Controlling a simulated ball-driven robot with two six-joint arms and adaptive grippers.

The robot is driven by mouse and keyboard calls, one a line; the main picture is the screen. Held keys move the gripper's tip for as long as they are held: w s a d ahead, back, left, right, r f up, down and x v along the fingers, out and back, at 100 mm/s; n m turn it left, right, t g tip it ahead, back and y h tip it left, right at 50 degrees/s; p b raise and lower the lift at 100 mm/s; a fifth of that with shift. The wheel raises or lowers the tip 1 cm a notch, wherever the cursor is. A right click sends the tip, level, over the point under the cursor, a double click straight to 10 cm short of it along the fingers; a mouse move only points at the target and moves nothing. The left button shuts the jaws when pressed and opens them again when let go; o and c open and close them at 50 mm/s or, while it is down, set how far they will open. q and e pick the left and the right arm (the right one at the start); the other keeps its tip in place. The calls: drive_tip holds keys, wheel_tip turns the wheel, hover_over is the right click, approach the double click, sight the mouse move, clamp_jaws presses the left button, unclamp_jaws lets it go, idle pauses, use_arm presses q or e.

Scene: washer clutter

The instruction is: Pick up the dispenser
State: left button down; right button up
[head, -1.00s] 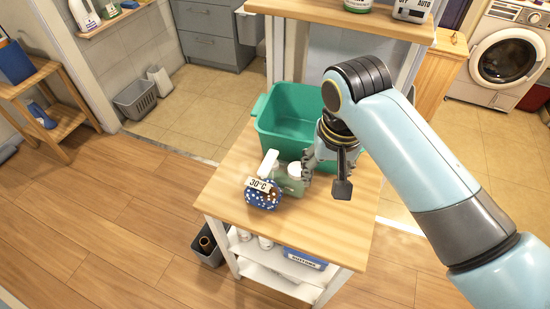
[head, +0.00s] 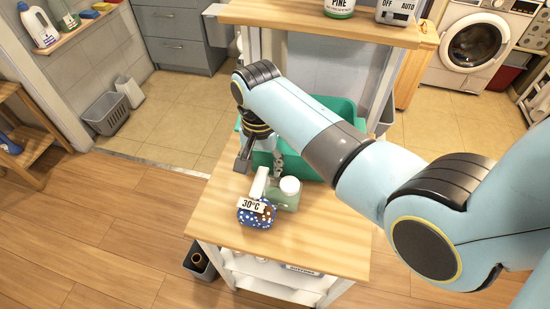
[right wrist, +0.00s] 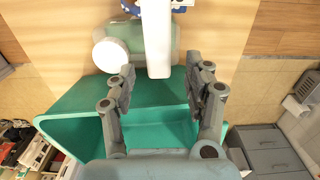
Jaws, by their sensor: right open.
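In the right wrist view, the white spout (right wrist: 156,40) and the green bottle (right wrist: 128,32) lie just beyond the fingertips. My right gripper (right wrist: 161,78) is open and empty, its fingers on either side of the spout's line but short of it. My left gripper is not in view.
A blue dotted item (head: 255,217) with a white "30°C" tag (head: 252,205) sits right in front of the bottle. A green basin (head: 333,104) stands at the back of the cart, below my arm. A wooden shelf (head: 320,25) rises behind. The cart's front right is clear.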

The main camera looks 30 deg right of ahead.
sight(276, 191)
drive_tip(key=shift+f, duration=1.25)
clamp_jaws()
